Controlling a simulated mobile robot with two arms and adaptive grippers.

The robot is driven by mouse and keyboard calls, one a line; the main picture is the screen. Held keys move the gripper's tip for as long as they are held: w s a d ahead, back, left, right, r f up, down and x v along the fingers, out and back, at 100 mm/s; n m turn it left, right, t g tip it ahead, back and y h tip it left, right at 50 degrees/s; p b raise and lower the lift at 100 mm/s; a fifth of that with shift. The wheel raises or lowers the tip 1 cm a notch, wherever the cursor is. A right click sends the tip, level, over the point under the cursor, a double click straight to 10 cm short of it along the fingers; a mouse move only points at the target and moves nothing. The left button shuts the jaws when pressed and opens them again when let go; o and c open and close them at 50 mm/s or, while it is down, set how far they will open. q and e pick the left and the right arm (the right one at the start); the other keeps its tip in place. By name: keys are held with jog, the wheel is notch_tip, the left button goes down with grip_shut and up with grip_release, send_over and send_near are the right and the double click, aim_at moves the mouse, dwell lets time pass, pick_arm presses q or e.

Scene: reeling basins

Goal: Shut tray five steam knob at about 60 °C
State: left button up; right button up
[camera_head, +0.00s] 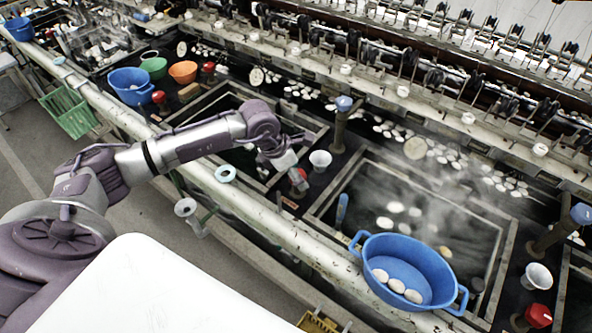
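My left gripper (288,162) reaches in from the left over the bench, pointing down between two dark basins. A red knob (299,180) shows right at its fingertips, partly covered by the gripper. I cannot tell whether the fingers touch it or how far they are closed. Other red knobs stand at the lower right (538,315) and the upper left (158,97). No tray number or temperature reading is legible. The basin (466,184) right of the gripper holds pale cocoons under steam. My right gripper is not in view.
A blue basin (382,244) with a few cocoons sits at the front rim. A white funnel-like cup (320,160) and a blue-topped post (343,104) stand close right of the gripper. A pale pipe (268,222) runs along the front. Reeling machinery (440,75) lines the back.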

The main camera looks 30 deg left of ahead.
pick_arm(q)
jog(key=c, duration=1.1)
jog(key=shift+f+m+b, duration=0.15)
jog(key=shift+m+b, duration=0.25)
jog(key=shift+b, duration=0.3)
jog(key=shift+c, duration=0.2)
jog(key=m+g+b, duration=0.1)
jog(key=m+b, duration=0.1)
jog(key=b, duration=0.1)
jog(key=m+h+b, duration=0.1)
jog(key=m+b, duration=0.2)
jog(key=shift+w+g+b, duration=0.2)
jog(key=shift+g+b, duration=0.1)
jog(key=shift+g, duration=0.1)
jog(key=shift+m+g+h+b, duration=0.3)
jog(key=shift+m+g+b, duration=0.2)
jog(key=shift+m+b, duration=0.75)
jog(key=shift+r, duration=0.2)
jog(key=o, duration=1.1)
jog(key=shift+o, duration=0.2)
